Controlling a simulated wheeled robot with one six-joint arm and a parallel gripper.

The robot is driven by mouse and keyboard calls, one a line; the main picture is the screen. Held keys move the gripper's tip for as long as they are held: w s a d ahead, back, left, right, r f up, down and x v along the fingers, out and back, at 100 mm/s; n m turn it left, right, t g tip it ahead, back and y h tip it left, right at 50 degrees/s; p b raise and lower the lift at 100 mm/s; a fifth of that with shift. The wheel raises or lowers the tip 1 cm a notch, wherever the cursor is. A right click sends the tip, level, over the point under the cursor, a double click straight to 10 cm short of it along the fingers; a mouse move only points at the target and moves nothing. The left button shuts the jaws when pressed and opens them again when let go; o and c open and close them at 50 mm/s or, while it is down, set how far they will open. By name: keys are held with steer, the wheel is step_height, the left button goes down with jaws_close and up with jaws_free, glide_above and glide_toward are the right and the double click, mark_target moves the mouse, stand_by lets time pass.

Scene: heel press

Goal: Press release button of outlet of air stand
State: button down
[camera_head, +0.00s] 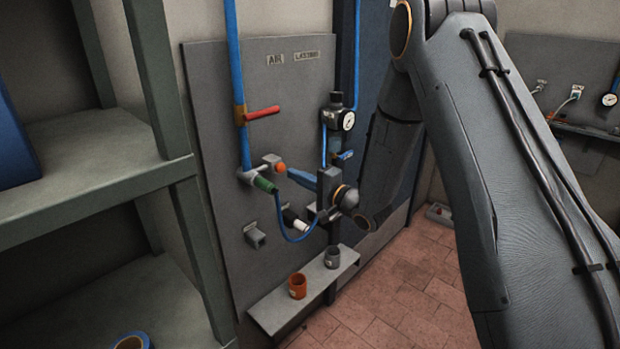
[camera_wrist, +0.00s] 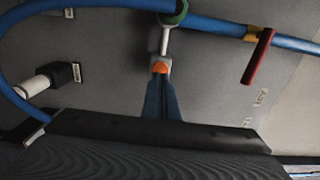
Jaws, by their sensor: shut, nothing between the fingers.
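The air stand is a grey panel (camera_head: 215,85) with an "AIR" label and a blue pipe (camera_head: 233,70). Its outlet carries an orange release button (camera_head: 280,168), with a green coupling (camera_head: 265,185) just below left. In the wrist view the orange button (camera_wrist: 160,67) sits at the centre, under the green coupling (camera_wrist: 174,14). My gripper (camera_head: 291,174) is shut and empty, its blue fingers pointing at the button from the right. In the wrist view the fingertips (camera_wrist: 160,80) meet or nearly meet the button's lower edge; I cannot tell whether they touch.
A red lever (camera_head: 262,113) sticks out from the pipe above. A blue hose (camera_head: 283,232) loops below my gripper to a white-ended connector (camera_head: 290,216). A gauge (camera_head: 348,121) is at the right. A ledge (camera_head: 275,316) with two cups is below; a shelf (camera_head: 90,165) stands left.

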steer(key=shift+p+x, duration=0.45)
steer(key=shift+x, duration=0.95)
steer(key=shift+w+a+b, duration=0.45)
steer(key=shift+w, duration=0.05)
steer(key=shift+w+a+r, duration=0.1)
steer(key=shift+a+r, duration=0.15)
steer(key=shift+r, duration=0.05)
steer(key=shift+d, duration=0.15)
steer(key=shift+s+d+f, duration=0.1)
steer(key=shift+s+d, duration=0.05)
steer(key=shift+s, duration=0.1)
steer(key=b, duration=0.2)
glide_toward(281, 167)
steer(key=v, duration=0.6)
steer(key=shift+d+f, duration=0.25)
